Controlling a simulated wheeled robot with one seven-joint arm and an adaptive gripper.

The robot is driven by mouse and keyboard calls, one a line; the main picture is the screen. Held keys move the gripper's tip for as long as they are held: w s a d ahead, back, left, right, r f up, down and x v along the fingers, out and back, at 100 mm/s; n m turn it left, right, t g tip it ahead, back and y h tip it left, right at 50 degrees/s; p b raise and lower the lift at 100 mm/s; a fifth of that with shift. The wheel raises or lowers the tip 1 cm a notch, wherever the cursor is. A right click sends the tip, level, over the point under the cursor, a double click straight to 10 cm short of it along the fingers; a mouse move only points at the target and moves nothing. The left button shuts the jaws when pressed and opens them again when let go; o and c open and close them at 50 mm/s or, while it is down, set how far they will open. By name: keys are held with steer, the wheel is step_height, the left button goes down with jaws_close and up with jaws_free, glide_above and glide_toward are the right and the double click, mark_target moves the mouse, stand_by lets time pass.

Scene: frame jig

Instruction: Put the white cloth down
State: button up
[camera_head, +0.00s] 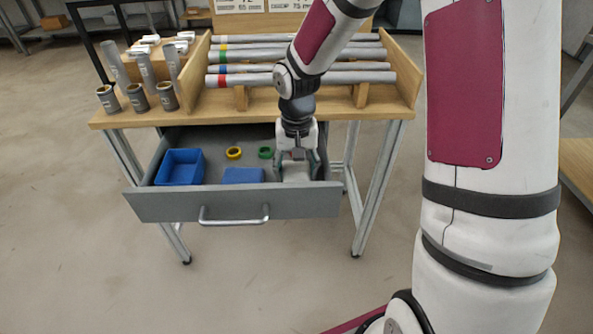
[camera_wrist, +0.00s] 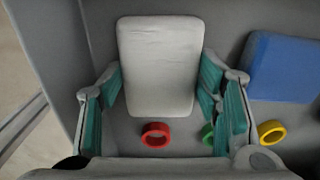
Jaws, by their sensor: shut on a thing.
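The white cloth (camera_wrist: 158,60) is a pale folded pad in the wrist view, in the open grey drawer (camera_head: 232,205). My gripper (camera_wrist: 161,84) is shut on it, with teal-padded fingers against its left and right sides. In the head view my gripper (camera_head: 297,168) reaches down into the right part of the drawer, and the cloth (camera_head: 296,174) shows low between the fingers. I cannot tell whether the cloth touches the drawer floor.
The drawer also holds a blue bin (camera_head: 180,167), a blue flat item (camera_head: 243,175), a yellow ring (camera_head: 234,152), a green ring (camera_head: 265,153) and a red ring (camera_wrist: 156,134). The bench top (camera_head: 225,105) above holds tubes and cups. The drawer front and handle stick out.

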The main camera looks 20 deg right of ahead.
mark_target(297, 173)
steer(key=shift+f, duration=0.1)
steer(key=o, duration=1)
steer(key=shift+o, duration=0.2)
steer(key=s+r+p, duration=0.2)
steer(key=s+r, duration=0.1)
steer(key=r, duration=0.6)
steer(key=s+r+p, duration=0.2)
steer(key=s+r, duration=0.1)
steer(key=r, duration=0.6)
steer(key=s+r+n, duration=0.1)
steer(key=s+r, duration=0.2)
steer(key=s, duration=1)
steer(key=s+r+n+t, duration=0.1)
steer(key=s+r+n, duration=0.1)
steer(key=s, duration=1.1)
steer(key=shift+d+r, duration=0.3)
steer(key=shift+r, duration=0.1)
